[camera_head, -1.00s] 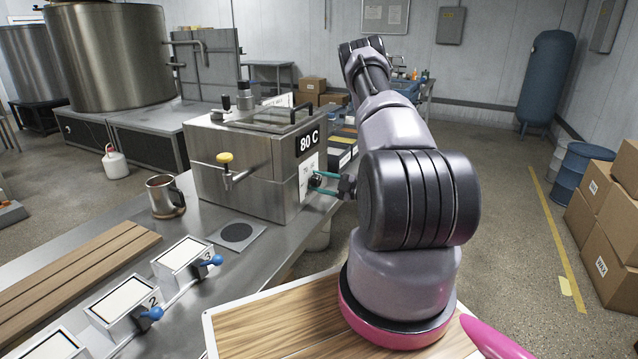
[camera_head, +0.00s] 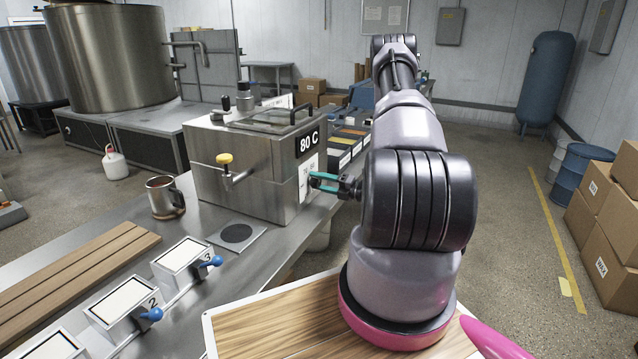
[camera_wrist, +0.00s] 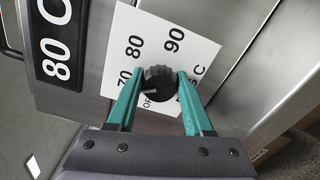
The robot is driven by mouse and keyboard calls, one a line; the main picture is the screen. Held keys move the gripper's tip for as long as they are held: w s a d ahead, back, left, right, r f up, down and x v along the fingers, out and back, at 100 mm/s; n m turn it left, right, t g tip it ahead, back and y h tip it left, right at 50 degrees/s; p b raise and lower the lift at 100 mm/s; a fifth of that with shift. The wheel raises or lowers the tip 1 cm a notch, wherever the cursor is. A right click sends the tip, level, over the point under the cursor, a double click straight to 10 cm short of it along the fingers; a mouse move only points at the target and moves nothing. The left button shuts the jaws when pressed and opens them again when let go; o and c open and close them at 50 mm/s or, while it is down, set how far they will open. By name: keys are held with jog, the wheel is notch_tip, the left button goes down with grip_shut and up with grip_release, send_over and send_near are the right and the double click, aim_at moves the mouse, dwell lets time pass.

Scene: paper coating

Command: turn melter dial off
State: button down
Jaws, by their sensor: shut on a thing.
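The melter (camera_head: 250,160) is a steel box on the bench with an "80 C" sign (camera_head: 308,142). Its black dial (camera_wrist: 158,79) sits on a white label (camera_wrist: 165,50) marked 70, 80, 90 and, partly covered, OFF. In the wrist view, my gripper (camera_wrist: 160,84) has its two teal fingers on either side of the dial, shut on it. A light pointer mark on the dial points toward the lower left, near the OFF lettering. In the head view, my gripper (camera_head: 318,181) reaches the melter's right face, and its fingers hide the dial there.
A yellow-handled tap (camera_head: 225,166) sticks out of the melter's front. A mug (camera_head: 164,196) and a round dark pad (camera_head: 237,234) are on the bench. Several colored blocks (camera_head: 345,146) lie behind the melter. Boxes (camera_head: 600,215) stand on the floor at right.

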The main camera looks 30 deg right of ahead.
jog(key=n, duration=0.6)
jog(key=shift+s, duration=0.1)
jog(key=n, duration=0.6)
jog(key=shift+s+a, duration=0.1)
jog(key=shift+n, duration=0.4)
jog(key=shift+c, duration=1.5)
grip_release()
jog(key=shift+r, duration=0.1)
jog(key=v, duration=1)
jog(key=shift+s+d, duration=0.25)
